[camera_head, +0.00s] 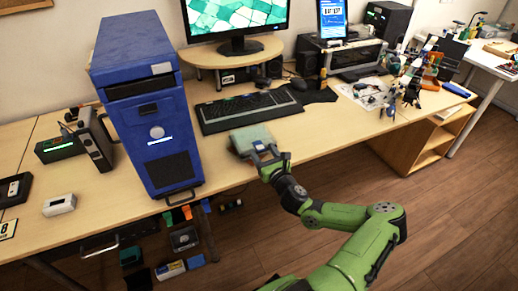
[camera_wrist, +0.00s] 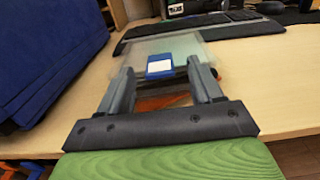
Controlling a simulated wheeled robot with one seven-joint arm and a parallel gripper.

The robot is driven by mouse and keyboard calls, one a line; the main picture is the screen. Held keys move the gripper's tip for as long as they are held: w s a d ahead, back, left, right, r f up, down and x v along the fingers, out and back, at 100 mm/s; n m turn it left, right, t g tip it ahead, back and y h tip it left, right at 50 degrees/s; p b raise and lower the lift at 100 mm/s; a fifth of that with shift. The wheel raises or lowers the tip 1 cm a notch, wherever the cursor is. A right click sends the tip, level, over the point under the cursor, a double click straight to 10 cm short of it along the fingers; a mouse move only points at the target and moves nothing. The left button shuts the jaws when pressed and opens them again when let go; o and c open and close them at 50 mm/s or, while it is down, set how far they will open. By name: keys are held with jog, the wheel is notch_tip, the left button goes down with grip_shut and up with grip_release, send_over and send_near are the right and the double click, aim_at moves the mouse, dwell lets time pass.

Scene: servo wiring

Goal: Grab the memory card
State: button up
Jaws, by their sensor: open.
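The memory card (camera_wrist: 160,66) is a small blue card with a white label, seen in the wrist view. It lies near the front edge of a pale grey-green flat case or box (camera_wrist: 196,46) on the desk. My gripper (camera_wrist: 161,74) is open, with one finger on each side of the card and a gap to it on both sides. In the head view my gripper (camera_head: 265,154) is at the front of the pale box (camera_head: 250,137), near the desk edge. The card is too small or hidden to make out there.
A tall blue computer tower (camera_head: 150,110) stands left of my gripper. A black keyboard (camera_head: 248,109) lies behind the box. A monitor on a wooden riser (camera_head: 233,55) stands further back. The desk right of the box (camera_head: 330,125) is clear.

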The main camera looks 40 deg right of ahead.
jog(key=shift+w, duration=0.3)
jog(key=shift+s, duration=0.1)
jog(key=c, duration=1.1)
